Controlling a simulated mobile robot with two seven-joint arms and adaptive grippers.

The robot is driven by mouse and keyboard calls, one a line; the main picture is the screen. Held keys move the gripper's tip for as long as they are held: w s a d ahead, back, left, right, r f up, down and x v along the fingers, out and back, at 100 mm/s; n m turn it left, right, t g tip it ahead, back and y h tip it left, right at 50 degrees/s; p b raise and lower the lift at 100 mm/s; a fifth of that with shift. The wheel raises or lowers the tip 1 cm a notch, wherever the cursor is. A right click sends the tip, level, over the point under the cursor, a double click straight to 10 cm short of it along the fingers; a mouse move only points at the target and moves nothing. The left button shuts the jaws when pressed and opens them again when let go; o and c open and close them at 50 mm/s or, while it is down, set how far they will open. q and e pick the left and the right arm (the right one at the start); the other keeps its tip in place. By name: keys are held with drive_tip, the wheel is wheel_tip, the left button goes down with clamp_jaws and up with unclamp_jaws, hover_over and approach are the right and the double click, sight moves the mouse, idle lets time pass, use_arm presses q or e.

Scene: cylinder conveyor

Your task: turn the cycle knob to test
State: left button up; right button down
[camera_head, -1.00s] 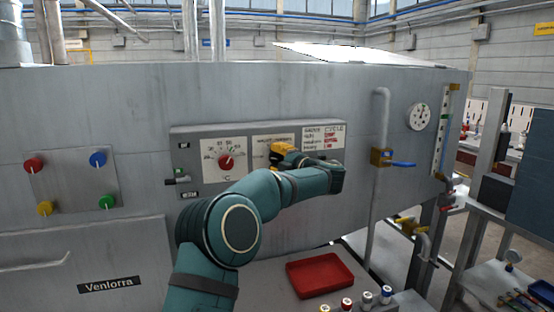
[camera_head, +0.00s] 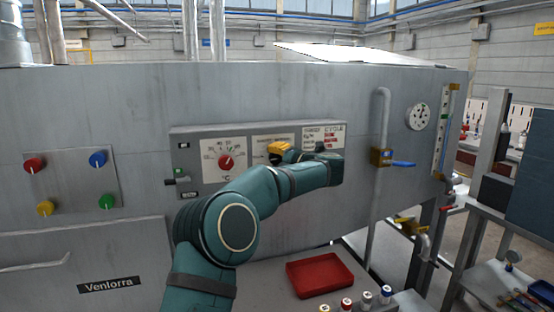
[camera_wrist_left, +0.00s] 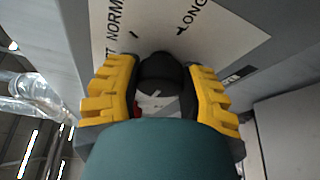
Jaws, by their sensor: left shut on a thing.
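The cycle knob (camera_wrist_left: 160,74) is a dark round knob on a pale plate lettered "NORM" and "LONG" in the left wrist view. My left gripper (camera_wrist_left: 163,88) has a yellow-and-black finger on each side of it and is shut on it. A small light mark shows on the knob's near side, but its exact setting is unclear. In the head view, a yellow part of my left gripper (camera_head: 281,152) shows at the control panel (camera_head: 245,131), below the "CYCLE" lettering and to its left. My arm hides the knob there. My right gripper is not in view.
A red temperature knob (camera_head: 226,161) sits on a dial left of my gripper. Coloured buttons (camera_head: 97,159) are further left. A pipe with a blue-handled valve (camera_head: 401,164) stands right of the panel. A red tray (camera_head: 319,275) lies below.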

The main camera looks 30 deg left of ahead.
use_arm(q)
drive_tip(key=o, duration=1.2)
drive_tip(key=shift+a, duration=0.1)
drive_tip(key=v, duration=1.2)
